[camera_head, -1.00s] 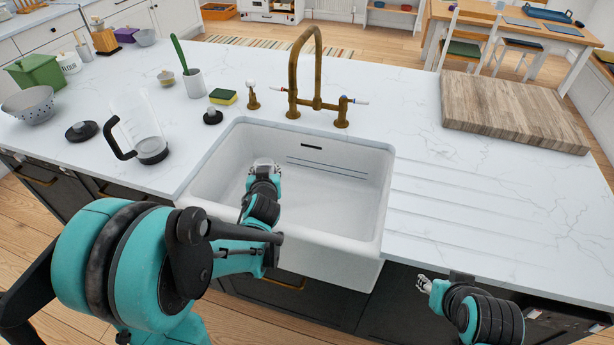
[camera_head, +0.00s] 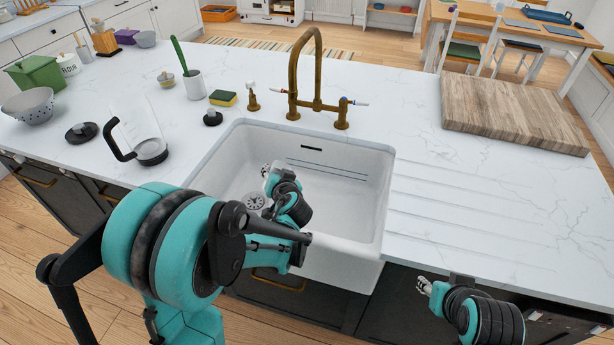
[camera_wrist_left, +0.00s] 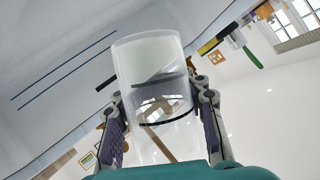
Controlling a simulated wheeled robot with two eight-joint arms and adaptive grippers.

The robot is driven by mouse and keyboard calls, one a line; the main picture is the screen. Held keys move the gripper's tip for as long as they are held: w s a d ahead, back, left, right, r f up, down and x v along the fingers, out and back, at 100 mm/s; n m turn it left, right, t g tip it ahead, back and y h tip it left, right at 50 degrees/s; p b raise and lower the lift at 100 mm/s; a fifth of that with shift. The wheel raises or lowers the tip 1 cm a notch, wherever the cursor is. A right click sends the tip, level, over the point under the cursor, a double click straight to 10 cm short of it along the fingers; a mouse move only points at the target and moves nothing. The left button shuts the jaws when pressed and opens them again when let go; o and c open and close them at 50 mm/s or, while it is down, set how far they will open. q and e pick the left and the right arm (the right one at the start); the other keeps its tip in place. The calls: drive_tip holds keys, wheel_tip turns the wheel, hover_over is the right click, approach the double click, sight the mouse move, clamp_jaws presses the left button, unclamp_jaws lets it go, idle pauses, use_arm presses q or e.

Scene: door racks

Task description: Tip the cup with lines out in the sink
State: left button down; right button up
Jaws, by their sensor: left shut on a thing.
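My left gripper (camera_head: 268,171) is inside the white sink (camera_head: 345,265), above the basin floor. In the left wrist view, the fingers of my left gripper (camera_wrist_left: 160,118) are shut on the sides of a clear cup (camera_wrist_left: 148,55) with dark lines around it. The view is rolled against the sink wall, so the wrist is tilted. The cup is see-through; I cannot make out any contents. In the head view the cup is too small and hidden to make out. My right gripper (camera_head: 424,286) is in front of the counter, apart from everything; its fingers are too small to judge.
A brass tap (camera_head: 317,85) stands behind the sink. A glass jug (camera_head: 140,130), a sponge (camera_head: 223,98) and a brush holder (camera_head: 194,85) are left of it. A wooden board (camera_head: 510,108) lies right. The ribbed drainer is clear.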

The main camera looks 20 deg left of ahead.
sight(286, 165)
use_arm(q)
drive_tip(key=shift+w+d+m+g+y, duration=0.35)
drive_tip(key=shift+d+m+y, duration=0.3)
drive_tip(key=shift+m, duration=0.55)
drive_tip(key=shift+a+r+m+y+p, duration=0.1)
drive_tip(key=shift+r+m+y+p, duration=0.05)
drive_tip(key=shift+r+m+y, duration=0.65)
drive_tip(key=shift+a+r+m+y+p, duration=0.15)
drive_tip(key=shift+r+m+y, duration=0.35)
drive_tip(key=shift+m, duration=0.6)
idle(1.1)
drive_tip(key=shift+w+d+r+m+y+b, duration=0.15)
drive_tip(key=shift+d+m+y+b, duration=0.1)
drive_tip(key=shift+d+m, duration=0.1)
drive_tip(key=shift+w+d+r+m+y+b, duration=0.1)
drive_tip(key=shift+d+r+m+y, duration=0.1)
drive_tip(key=shift+d+m, duration=0.15)
idle(0.7)
drive_tip(key=shift+w+d+r+m+y+b, duration=0.1)
drive_tip(key=shift+r+m+y+b, duration=0.35)
drive_tip(key=shift+m, duration=0.35)
idle(0.8)
